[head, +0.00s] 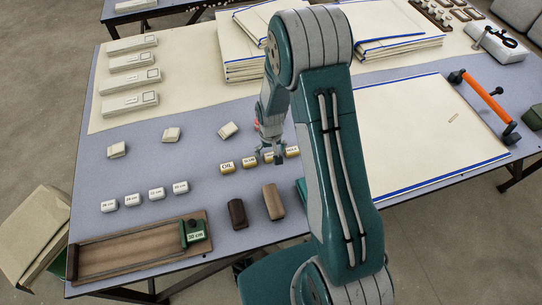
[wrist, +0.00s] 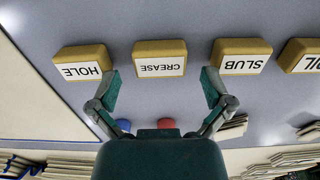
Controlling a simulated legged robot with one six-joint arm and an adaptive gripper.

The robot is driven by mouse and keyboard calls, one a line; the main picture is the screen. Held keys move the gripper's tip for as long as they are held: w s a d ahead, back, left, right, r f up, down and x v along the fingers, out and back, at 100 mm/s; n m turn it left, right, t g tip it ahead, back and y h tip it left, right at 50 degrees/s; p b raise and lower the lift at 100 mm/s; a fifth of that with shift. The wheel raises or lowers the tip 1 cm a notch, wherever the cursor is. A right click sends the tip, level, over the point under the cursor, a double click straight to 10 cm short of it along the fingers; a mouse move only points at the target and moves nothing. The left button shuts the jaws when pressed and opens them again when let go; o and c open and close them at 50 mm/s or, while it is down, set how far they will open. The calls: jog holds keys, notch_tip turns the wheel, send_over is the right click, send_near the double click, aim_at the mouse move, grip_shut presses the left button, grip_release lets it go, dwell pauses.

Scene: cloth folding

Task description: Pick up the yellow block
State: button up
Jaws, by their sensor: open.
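Several yellow blocks with white labels lie in a row on the grey-blue table. In the wrist view the labels appear upside down: HOLE (wrist: 84,61), CREASE (wrist: 160,57), SLUB (wrist: 241,55) and the OIL block (wrist: 301,54), cut by the right edge. In the head view the OIL block (head: 228,167) and SLUB block (head: 249,162) are clear, and my gripper (head: 277,157) partly covers the row's right part. In the wrist view my gripper (wrist: 160,87) is open and empty, its fingertips apart on either side of the CREASE block's span. I see no contact with it.
A dark brown block (head: 237,213) and a lighter brown block (head: 273,202) lie just in front of the row. White cm-labelled blocks (head: 156,193) and a wooden tray (head: 130,252) are at front left. Cloth stacks (head: 400,30) lie behind. An orange-handled tool (head: 483,98) is at right.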

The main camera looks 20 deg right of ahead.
jog(key=shift+f, duration=0.45)
jog(key=c, duration=1)
jog(key=shift+o, duration=0.2)
jog(key=shift+r, duration=0.15)
